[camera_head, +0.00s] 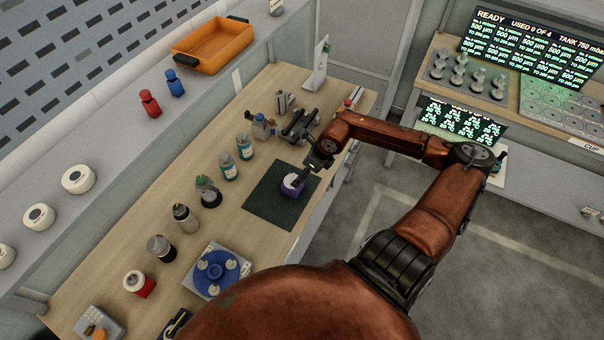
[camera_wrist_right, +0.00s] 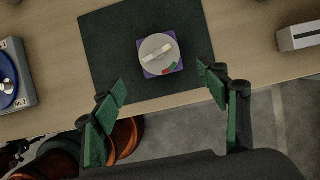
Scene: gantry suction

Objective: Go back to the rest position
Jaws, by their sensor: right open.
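My right gripper (camera_wrist_right: 160,88) is open in the right wrist view, its two green-padded fingers apart and nothing between them. Beyond the fingertips, a round white-topped piece with a purple base (camera_wrist_right: 158,54) stands on the dark mat (camera_wrist_right: 110,50). In the head view my right arm reaches over the bench, and the gripper (camera_head: 307,172) is close to the purple piece (camera_head: 291,185), partly covering it. From the wrist view the piece looks apart from both fingers. My left gripper is in neither view.
Bottles and jars, such as a teal-labelled bottle (camera_head: 228,167), line the bench left of the mat. A blue round device (camera_head: 217,272) sits nearer. An orange tray (camera_head: 213,45) is on the back shelf. A second bench (camera_head: 440,50) with screens is at right; open grey floor lies between.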

